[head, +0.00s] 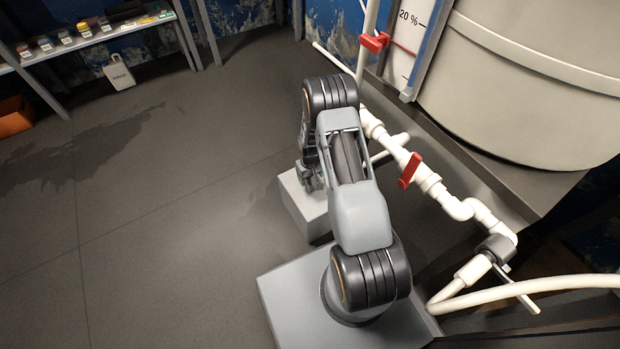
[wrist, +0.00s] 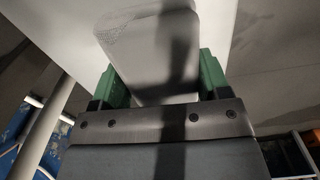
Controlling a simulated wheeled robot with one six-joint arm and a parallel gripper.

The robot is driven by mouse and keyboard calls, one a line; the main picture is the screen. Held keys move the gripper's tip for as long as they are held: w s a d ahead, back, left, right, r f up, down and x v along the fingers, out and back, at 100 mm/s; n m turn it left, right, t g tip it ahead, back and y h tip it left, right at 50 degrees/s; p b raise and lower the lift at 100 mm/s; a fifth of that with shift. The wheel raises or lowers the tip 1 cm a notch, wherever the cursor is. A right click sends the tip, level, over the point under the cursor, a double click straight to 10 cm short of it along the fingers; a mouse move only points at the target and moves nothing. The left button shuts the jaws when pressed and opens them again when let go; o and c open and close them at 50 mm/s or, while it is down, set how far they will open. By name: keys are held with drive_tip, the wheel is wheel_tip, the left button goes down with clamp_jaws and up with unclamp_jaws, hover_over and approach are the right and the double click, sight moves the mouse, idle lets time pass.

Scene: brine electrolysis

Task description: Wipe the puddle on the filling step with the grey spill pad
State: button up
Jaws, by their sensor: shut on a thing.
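The filling step, a pale grey block (head: 305,212), stands on the floor below the white pipe. My gripper (head: 312,178) is low over this block, partly hidden by my arm. In the wrist view my gripper (wrist: 162,82) has its green fingers shut on the grey spill pad (wrist: 150,60), a rounded light grey block. The pale top of the step (wrist: 50,28) shows behind the pad. I cannot tell whether the pad touches it. I cannot make out the puddle clearly; the pad and my arm cover much of the step top.
White pipes with a red valve handle (head: 410,170) run close to the right of my arm. A large pale tank (head: 540,80) stands behind them. A shelf with small coloured items (head: 90,35) is at the far left. The floor to the left is open, with dark patches.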

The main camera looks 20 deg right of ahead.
drive_tip(key=shift+r, duration=0.55)
drive_tip(key=shift+r, duration=0.1)
drive_tip(key=shift+r+p, duration=1.15)
drive_tip(key=shift+r, duration=0.25)
drive_tip(key=shift+w+r, duration=0.1)
